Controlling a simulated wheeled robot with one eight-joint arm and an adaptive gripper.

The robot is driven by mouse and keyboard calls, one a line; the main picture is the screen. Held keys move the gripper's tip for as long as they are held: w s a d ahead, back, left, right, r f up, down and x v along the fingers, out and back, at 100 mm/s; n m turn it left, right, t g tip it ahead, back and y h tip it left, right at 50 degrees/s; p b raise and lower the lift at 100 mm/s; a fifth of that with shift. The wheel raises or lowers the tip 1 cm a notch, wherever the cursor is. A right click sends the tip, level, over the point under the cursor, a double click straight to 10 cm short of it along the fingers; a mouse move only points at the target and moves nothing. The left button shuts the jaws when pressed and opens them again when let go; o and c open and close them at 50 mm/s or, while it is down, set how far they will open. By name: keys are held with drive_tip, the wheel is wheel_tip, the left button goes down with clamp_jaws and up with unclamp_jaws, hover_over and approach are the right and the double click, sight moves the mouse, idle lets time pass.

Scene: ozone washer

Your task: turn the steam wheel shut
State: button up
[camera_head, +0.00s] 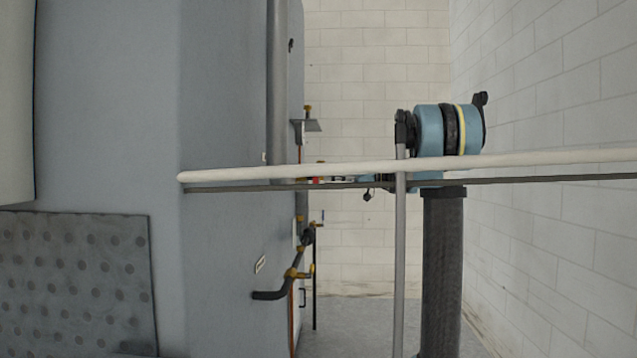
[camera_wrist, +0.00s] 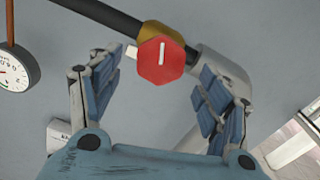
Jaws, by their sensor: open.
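The steam wheel is a small red octagonal knob (camera_wrist: 161,60) with a white mark, on a brass valve body (camera_wrist: 157,35) in the wrist view. My gripper (camera_wrist: 157,54) is open, with one blue padded finger on each side of the knob. A gap shows between the knob and each finger, and neither finger appears to touch it. In the head view, a small red spot (camera_head: 316,180) beside the machine may be the same knob. The gripper there is mostly hidden behind a pale horizontal bar (camera_head: 520,160).
A black pipe (camera_wrist: 98,13) enters the valve, and a light grey elbow (camera_wrist: 224,68) leaves it. A round gauge (camera_wrist: 14,70) sits at left. The large grey machine (camera_head: 222,110) stands at left in the head view, with lower brass-fitted piping (camera_head: 292,274). A tiled wall (camera_head: 560,90) bounds the right.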

sight(317, 178)
drive_tip(key=shift+w+a, duration=0.1)
drive_tip(key=shift+a, duration=2.35)
drive_tip(key=shift+c, duration=0.6)
drive_tip(key=c, duration=1)
drive_tip(key=shift+o, duration=0.2)
drive_tip(key=shift+d, duration=0.1)
